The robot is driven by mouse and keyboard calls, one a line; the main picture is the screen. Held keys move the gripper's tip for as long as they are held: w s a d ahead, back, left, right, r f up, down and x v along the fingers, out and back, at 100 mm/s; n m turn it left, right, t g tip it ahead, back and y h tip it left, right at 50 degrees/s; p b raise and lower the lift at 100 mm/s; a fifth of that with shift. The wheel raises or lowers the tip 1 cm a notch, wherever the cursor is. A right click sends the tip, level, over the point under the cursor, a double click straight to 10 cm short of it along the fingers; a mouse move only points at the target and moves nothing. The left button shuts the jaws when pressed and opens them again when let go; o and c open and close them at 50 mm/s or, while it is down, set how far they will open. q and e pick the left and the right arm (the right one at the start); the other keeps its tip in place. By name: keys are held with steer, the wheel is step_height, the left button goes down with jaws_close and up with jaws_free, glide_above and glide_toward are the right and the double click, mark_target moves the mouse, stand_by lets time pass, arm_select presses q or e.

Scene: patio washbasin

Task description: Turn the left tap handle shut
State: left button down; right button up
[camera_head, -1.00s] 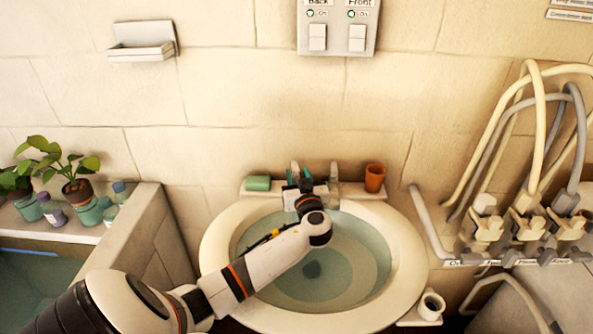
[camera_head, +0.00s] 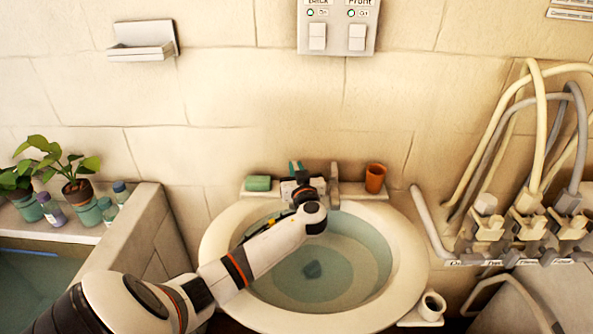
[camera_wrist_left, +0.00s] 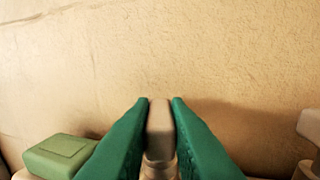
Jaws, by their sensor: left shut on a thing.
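The white round washbasin (camera_head: 408,262) holds water and stands against the wall. My left gripper (camera_head: 296,169) is at its back ledge, with the arm reaching over the bowl from the left. In the left wrist view, the green fingers of my left gripper (camera_wrist_left: 159,103) are on both sides of the pale grey left tap handle (camera_wrist_left: 160,120) and shut on it. In the head view that handle is mostly hidden by the gripper. A grey tap part (camera_head: 334,172) stands just right of the gripper. My right gripper is not in view.
A green soap bar (camera_head: 258,183) lies left of the gripper; it also shows in the left wrist view (camera_wrist_left: 60,153). A terracotta cup (camera_head: 375,179) stands on the ledge's right. Potted plants (camera_head: 77,187) and bottles stand far left; hoses (camera_head: 540,130) hang at right.

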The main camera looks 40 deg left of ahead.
arm_select(q)
steer(key=shift+s+a+f+m+t+h+b, duration=0.15)
steer(key=shift+f+m+t+h+b, duration=0.1)
steer(key=shift+m+t+h+b, duration=0.45)
steer(key=shift+r+m+t+h+b, duration=0.15)
steer(key=shift+m+t+h+b, duration=0.4)
steer(key=shift+t+h, duration=0.2)
steer(key=c, duration=1.4)
jaws_free()
steer(key=shift+c, duration=0.2)
steer(key=shift+o, duration=0.3)
steer(key=shift+r, duration=0.1)
